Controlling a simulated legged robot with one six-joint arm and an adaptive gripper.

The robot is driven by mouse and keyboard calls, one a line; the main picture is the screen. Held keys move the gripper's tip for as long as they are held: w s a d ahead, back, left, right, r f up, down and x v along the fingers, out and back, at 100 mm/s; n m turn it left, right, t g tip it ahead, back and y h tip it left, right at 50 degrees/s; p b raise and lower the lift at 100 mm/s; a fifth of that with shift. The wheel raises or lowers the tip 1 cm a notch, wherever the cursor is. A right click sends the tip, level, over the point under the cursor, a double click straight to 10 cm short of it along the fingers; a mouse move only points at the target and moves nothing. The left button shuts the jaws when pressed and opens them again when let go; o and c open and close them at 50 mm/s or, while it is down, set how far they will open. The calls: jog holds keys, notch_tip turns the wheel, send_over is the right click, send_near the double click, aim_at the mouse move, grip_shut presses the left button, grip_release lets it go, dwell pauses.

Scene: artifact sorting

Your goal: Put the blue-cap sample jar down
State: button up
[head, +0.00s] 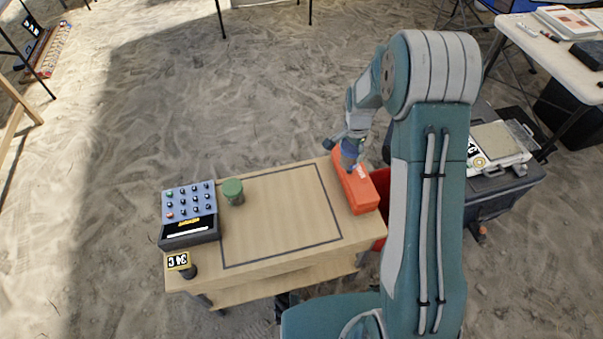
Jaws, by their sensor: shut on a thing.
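My gripper (346,143) is over the far right part of the wooden table (262,262). It is shut on the blue-cap sample jar (349,154), which shows as a small dark blue shape between the fingers. The jar overlaps the orange box (364,198) in the picture. I cannot tell whether it touches the box or hangs above it. My fingers hide part of the jar.
A green-capped jar (233,191) stands left on the table, beside a blue-grey keypad device (190,214). A tag reading 34C (178,261) is at the near left corner. The dark-outlined rectangle on the tabletop is mostly clear. A dark case (490,195) stands to the right.

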jog(key=a+f, duration=0.3)
jog(key=a, duration=0.1)
jog(key=w+a+f, duration=0.1)
jog(key=a+f, duration=0.2)
jog(key=a, duration=0.2)
jog(key=a+f, duration=0.3)
jog(key=a, duration=0.1)
jog(key=shift+w+a+f, duration=0.15)
jog(key=shift+w+a, duration=0.15)
jog(key=shift+a, duration=0.05)
jog(key=f, duration=0.3)
jog(key=shift+a+f, duration=0.25)
jog(key=shift+f, duration=0.1)
jog(key=o, duration=1)
jog(key=shift+o, duration=0.2)
notch_tip(320, 180, up, 12)
jog(key=shift+r, duration=0.15)
